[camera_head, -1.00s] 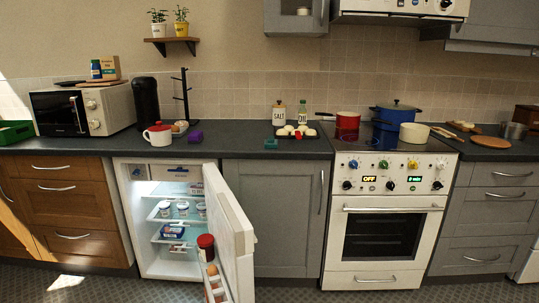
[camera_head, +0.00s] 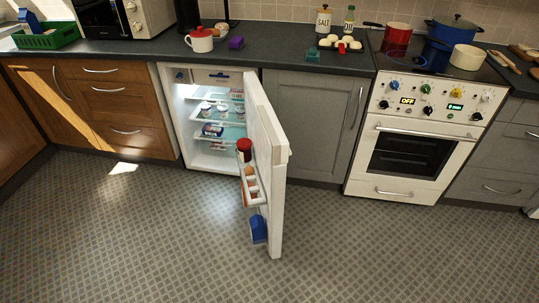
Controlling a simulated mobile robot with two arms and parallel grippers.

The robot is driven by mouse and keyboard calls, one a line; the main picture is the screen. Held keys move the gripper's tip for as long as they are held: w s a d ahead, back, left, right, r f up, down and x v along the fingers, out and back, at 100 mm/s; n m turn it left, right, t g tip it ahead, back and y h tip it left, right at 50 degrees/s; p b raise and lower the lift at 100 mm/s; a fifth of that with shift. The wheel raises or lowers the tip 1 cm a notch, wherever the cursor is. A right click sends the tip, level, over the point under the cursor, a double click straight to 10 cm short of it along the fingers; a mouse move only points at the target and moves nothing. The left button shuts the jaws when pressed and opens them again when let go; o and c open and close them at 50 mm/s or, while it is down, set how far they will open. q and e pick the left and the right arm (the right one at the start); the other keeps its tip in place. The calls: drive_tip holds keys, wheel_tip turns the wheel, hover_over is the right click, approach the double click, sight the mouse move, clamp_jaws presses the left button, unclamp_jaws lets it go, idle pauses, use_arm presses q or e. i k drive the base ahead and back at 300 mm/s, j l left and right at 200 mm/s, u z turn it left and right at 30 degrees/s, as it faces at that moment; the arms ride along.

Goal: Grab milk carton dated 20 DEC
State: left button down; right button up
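A blue carton (camera_head: 258,229) sits low in the door of the open fridge, and it may be a milk carton. Another blue and white carton-like thing (camera_head: 29,20) stands at the green crate on the counter at the far left. No date is readable on either. The fridge door (camera_head: 270,165) stands wide open toward me, and its shelves hold several small tubs (camera_head: 207,109). A red-lidded jar (camera_head: 244,149) and eggs (camera_head: 249,172) are in the door racks. Neither of my grippers is in view.
The green crate (camera_head: 48,40) is on the left counter. The open door juts out over the floor. The patterned floor (camera_head: 150,230) in front is clear. The oven (camera_head: 408,150) stands to the right, with pots on its hob.

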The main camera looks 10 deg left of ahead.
sight(29, 21)
drive_tip(key=i+l+u, duration=0.15)
drive_tip(key=u, duration=0.35)
drive_tip(key=l+u, duration=0.45)
drive_tip(key=i+l+u, duration=0.15)
drive_tip(key=l, duration=0.6)
drive_tip(key=i+l+u, duration=0.15)
drive_tip(key=l, duration=0.55)
drive_tip(key=l+u, duration=0.15)
drive_tip(key=l, duration=0.6)
drive_tip(key=u, duration=0.2)
drive_tip(key=i+j+u, duration=0.4)
drive_tip(key=i+j, duration=0.15)
drive_tip(key=j, duration=0.4)
drive_tip(key=i+j+u, duration=0.45)
drive_tip(key=i+j, duration=0.25)
drive_tip(key=j, duration=0.15)
drive_tip(key=i+j, duration=0.15)
drive_tip(key=i, duration=0.45)
drive_tip(key=i+j, duration=0.15)
drive_tip(key=i, duration=0.5)
drive_tip(key=i+j, duration=0.15)
drive_tip(key=i, duration=0.45)
